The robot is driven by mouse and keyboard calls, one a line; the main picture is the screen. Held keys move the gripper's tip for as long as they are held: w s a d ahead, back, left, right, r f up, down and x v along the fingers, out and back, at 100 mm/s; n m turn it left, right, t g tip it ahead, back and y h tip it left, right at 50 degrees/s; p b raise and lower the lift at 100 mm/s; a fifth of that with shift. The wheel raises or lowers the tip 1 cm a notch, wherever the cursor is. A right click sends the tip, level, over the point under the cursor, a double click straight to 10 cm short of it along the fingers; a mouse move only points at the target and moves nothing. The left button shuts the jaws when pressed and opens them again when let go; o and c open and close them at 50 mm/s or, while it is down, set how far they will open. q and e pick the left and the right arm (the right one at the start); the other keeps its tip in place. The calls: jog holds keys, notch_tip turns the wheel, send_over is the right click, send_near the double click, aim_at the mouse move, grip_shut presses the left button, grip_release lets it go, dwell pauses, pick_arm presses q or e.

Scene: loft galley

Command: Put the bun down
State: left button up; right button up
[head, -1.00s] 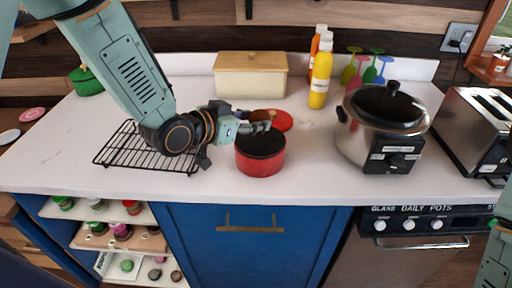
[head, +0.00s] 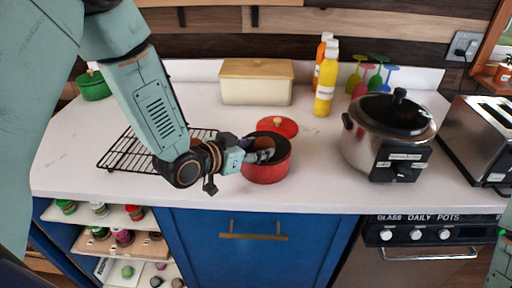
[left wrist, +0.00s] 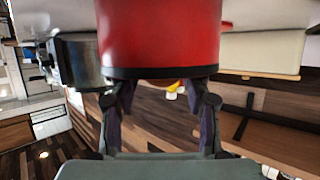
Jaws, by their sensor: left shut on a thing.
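The red pot (head: 265,171) stands open on the white counter, with its red lid (head: 277,127) lying just behind it. My left gripper (head: 264,155) reaches from the left over the pot's rim, with its fingertips down in the opening. My right gripper is not in view.
A black wire rack (head: 125,155) lies left of the pot. A cream bread box (head: 256,88) and yellow bottle (head: 325,85) stand behind. A large cooker (head: 388,135) and a toaster (head: 485,130) are right. The counter is clear between pot and cooker.

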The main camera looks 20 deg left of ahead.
pick_arm(q)
jog(key=shift+w+d+f, duration=0.15)
jog(key=shift+w+f, duration=0.1)
jog(key=shift+f, duration=0.25)
jog(key=o, duration=0.7)
jog(key=shift+c, duration=0.2)
jog(key=o, duration=0.4)
jog(key=shift+s, duration=0.25)
